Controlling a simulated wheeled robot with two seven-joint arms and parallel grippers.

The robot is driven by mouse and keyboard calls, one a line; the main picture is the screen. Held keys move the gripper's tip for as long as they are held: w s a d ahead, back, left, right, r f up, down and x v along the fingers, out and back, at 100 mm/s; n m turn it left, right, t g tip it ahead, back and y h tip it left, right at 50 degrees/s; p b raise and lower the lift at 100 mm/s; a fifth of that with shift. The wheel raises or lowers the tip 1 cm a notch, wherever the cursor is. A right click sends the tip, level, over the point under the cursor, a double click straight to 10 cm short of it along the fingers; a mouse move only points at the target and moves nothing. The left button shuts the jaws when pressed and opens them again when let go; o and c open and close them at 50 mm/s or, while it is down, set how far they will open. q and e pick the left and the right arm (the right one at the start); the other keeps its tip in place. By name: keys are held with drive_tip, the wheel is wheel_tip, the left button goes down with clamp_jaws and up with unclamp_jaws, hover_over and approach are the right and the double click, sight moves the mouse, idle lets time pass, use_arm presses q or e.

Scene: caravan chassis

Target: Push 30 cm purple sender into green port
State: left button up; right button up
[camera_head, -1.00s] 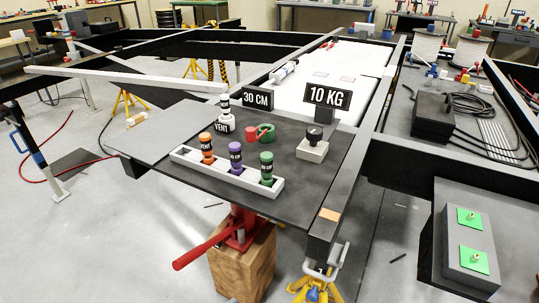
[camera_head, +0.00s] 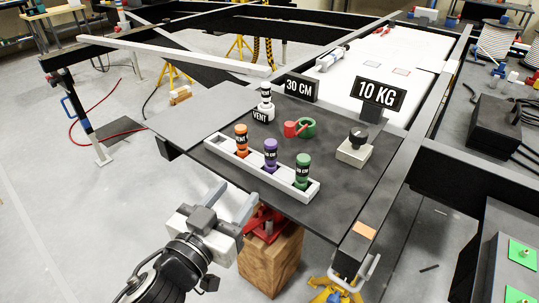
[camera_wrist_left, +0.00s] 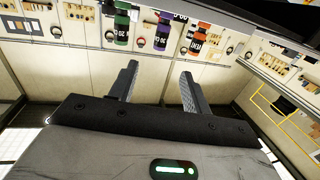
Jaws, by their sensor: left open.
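The purple sender (camera_head: 270,155) stands upright in the middle of a white rack (camera_head: 222,152), between an orange sender (camera_head: 241,140) and a green sender (camera_head: 303,171). My left gripper (camera_head: 234,196) is open and empty, in front of the rack and apart from it, fingers pointing towards it. In the left wrist view the purple sender (camera_wrist_left: 163,32) appears upside down beyond the gap between the fingers (camera_wrist_left: 159,70). Green plates with small fittings (camera_head: 522,254) sit on a grey box at the right edge; I cannot tell whether one is the green port. My right gripper is not seen.
The dark board also bears a white VENT piece (camera_head: 265,103), a red and green ring-like part (camera_head: 307,127) and a knobbed block (camera_head: 355,147). Signs read 30 CM (camera_head: 301,87) and 10 KG (camera_head: 378,94). A white beam (camera_head: 170,55) lies behind. A wooden block (camera_head: 270,258) stands below.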

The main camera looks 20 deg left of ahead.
sight(268, 151)
use_arm(q)
drive_tip(key=w, duration=0.5)
drive_tip(key=w+d+p, duration=0.1)
drive_tip(key=w, duration=0.4)
drive_tip(key=w+d+p, duration=0.1)
drive_tip(key=w, duration=0.4)
drive_tip(key=shift+w, duration=0.3)
drive_tip(key=shift+r, duration=0.1)
drive_tip(key=c, duration=1)
